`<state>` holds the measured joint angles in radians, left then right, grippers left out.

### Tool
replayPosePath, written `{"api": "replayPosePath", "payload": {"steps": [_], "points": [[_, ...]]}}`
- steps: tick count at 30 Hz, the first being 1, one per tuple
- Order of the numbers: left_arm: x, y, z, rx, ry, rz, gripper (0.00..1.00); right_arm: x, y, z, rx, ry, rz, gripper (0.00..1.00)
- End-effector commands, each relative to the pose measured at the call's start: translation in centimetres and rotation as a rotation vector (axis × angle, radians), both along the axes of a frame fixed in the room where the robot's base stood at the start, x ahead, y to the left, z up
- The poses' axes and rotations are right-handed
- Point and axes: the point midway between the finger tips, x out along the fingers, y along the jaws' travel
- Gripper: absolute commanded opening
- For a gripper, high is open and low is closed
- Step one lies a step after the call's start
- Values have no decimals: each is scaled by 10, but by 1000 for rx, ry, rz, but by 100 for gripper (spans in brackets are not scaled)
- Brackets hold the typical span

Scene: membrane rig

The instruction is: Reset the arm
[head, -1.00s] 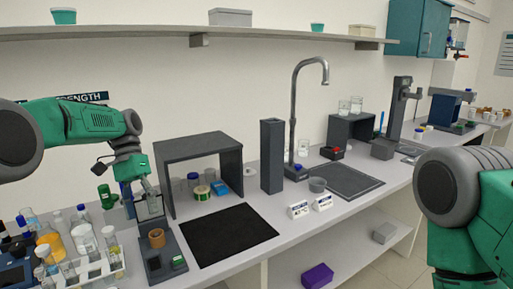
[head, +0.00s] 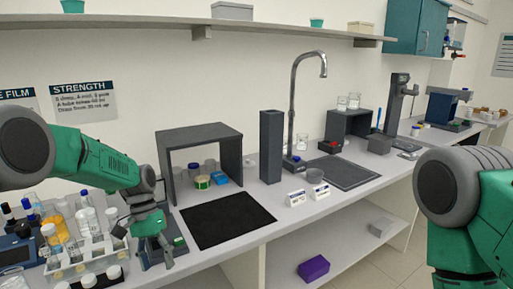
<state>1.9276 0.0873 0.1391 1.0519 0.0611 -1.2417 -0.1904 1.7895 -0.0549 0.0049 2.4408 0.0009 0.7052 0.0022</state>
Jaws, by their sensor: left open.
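My left gripper (head: 156,262) is at the lower left of the head view, pointing down, with its fingers apart and nothing seen between them. It is in front of a small dark grey bench device (head: 178,250) with a green button, and hides most of that device. I cannot tell whether the fingers touch it. The orange-brown cup on the device is hidden. My right arm fills the right edge; its gripper is out of view.
A rack of vials (head: 88,262) and bottles stand close left of the left gripper. A black mat (head: 228,226) lies to the right, with a dark grey open-fronted stand (head: 200,136) behind it.

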Motion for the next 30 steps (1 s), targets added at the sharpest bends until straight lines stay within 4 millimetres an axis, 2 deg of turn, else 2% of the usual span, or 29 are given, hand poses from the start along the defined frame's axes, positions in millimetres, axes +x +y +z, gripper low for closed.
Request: {"api": "replayPosePath", "payload": {"steps": [1, 5, 6, 8, 9, 11, 12, 14, 15, 18, 22, 26, 30], "points": [[-12, -5, -31, 16, -1, 5, 51, 0, 0, -10, 0, 0, 0, 40], [-50, -11, -113, 68, -42, 29, 51, 0, 0, -29, 0, 0, 0, 40], [-66, -12, -140, 87, -61, 37, 51, 0, 0, -35, 0, 0, 0, 40], [-94, -12, -178, 113, -90, 48, 51, 0, 0, -46, 0, 0, 0, 40], [-114, -11, -201, 131, -110, 55, 51, 0, 0, -52, 0, 0, 0, 40], [-145, -7, -231, 153, -144, 62, 51, 0, 0, -62, 0, 0, 0, 40], [-167, -4, -248, 167, -164, 68, 51, 0, 0, -69, 0, 0, -1, 40], [-200, 2, -270, 184, -197, 76, 51, 0, -1, -79, 0, 1, -1, 40], [-223, 6, -282, 195, -219, 79, 51, 0, -1, -85, 0, 1, -1, 40], [-276, 15, -299, 219, -273, 90, 51, 0, -1, -100, 0, 1, -1, 40], [-328, 26, -302, 233, -333, 100, 51, 0, -1, -115, 0, 0, 0, 40], [-358, 30, -295, 242, -375, 106, 51, 0, 0, -123, 0, 0, 0, 40], [-368, 31, -289, 247, -398, 110, 51, 0, 0, -124, 0, 0, 0, 40]]}}
